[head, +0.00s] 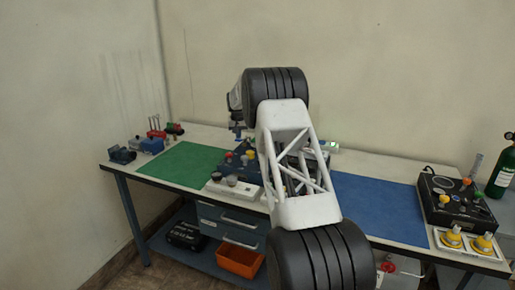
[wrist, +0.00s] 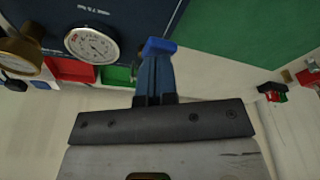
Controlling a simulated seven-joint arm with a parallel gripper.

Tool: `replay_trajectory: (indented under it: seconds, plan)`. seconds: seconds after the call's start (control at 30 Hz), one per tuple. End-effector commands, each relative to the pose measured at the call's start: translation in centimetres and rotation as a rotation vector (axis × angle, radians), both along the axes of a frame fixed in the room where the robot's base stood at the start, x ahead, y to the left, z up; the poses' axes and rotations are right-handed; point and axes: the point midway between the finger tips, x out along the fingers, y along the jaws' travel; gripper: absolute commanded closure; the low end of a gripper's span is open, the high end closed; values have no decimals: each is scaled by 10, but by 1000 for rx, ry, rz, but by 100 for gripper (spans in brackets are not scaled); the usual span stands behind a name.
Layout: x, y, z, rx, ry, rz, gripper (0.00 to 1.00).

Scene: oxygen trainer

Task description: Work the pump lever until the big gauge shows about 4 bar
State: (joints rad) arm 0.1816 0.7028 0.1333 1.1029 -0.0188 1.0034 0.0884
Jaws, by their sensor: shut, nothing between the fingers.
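My gripper (head: 237,132) points down over the left-middle of the bench in the head view. In the wrist view its blue fingers (wrist: 158,75) are together with nothing between them. A round white-faced gauge (wrist: 92,44) with a metal rim is on a dark blue panel (wrist: 130,15), left of the fingertips; its needle reading is too small to tell. In the head view the dark blue unit (head: 235,157) is partly hidden behind my arm, and the gauge cannot be made out. I cannot identify the pump lever in either view.
A brass-coloured part (wrist: 22,48) is at the wrist view's left edge. A green mat (head: 178,163) and a blue mat (head: 375,207) lie on the bench. A black knobbed box (head: 450,205) and a green cylinder (head: 503,175) stand right; a vise (head: 122,155) is far left.

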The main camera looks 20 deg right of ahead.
Motion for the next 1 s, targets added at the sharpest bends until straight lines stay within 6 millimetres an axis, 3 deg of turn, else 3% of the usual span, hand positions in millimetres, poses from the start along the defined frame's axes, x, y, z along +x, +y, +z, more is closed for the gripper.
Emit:
replay_trajectory:
  seconds: [0.33,1.0]
  plan:
    - [0,0,-3,0,0,0,100]
    - [0,0,-27,0,1,0,100]
